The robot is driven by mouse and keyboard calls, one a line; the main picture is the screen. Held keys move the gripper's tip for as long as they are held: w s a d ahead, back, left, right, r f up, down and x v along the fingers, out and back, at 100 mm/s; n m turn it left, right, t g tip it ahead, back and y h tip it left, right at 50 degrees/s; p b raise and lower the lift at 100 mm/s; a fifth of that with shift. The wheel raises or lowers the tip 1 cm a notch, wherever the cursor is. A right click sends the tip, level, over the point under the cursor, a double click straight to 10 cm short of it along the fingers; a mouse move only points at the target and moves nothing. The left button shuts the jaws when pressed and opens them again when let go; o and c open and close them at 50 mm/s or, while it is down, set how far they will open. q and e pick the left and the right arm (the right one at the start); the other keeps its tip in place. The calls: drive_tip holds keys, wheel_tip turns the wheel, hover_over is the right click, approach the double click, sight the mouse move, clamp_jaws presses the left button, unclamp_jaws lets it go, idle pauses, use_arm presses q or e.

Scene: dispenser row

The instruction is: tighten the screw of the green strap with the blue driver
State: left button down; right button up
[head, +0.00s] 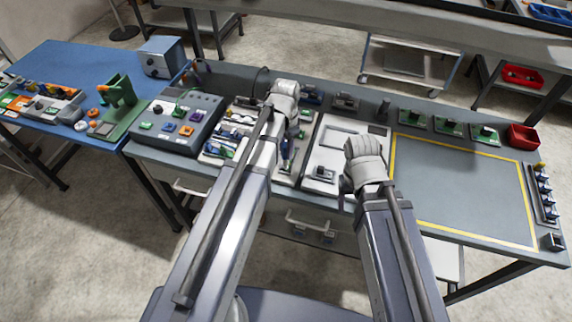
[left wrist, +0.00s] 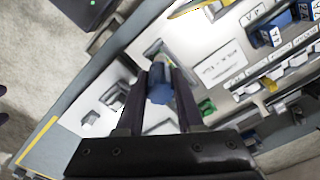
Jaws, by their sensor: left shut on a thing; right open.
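My left gripper (left wrist: 160,88) is shut on the blue driver (left wrist: 160,84), whose blue handle shows between the two dark fingers in the left wrist view. In the head view, my left gripper (head: 288,146) is over the light panel in the middle of the bench, partly hidden by its wrist. A small green piece (left wrist: 207,106) lies beside the right finger in the left wrist view. I cannot tell whether it is the green strap, and I cannot make out its screw. My right gripper (head: 345,188) is open near the bench's front edge, mostly behind its wrist.
A grey box with coloured blocks (head: 178,124) stands left of the panel. A white tray (head: 337,138) lies between the arms. Green-based stands (head: 448,126) and a red bin (head: 523,137) line the back right. The yellow-edged grey area (head: 460,190) is clear.

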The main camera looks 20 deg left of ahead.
use_arm(q)
drive_tip(key=n, duration=0.3)
drive_tip(key=shift+n, duration=0.4)
drive_tip(key=n, duration=1.1)
drive_tip(key=shift+n, duration=0.3)
drive_tip(key=n, duration=0.8)
drive_tip(key=shift+n, duration=0.3)
drive_tip(key=shift+f, duration=0.1)
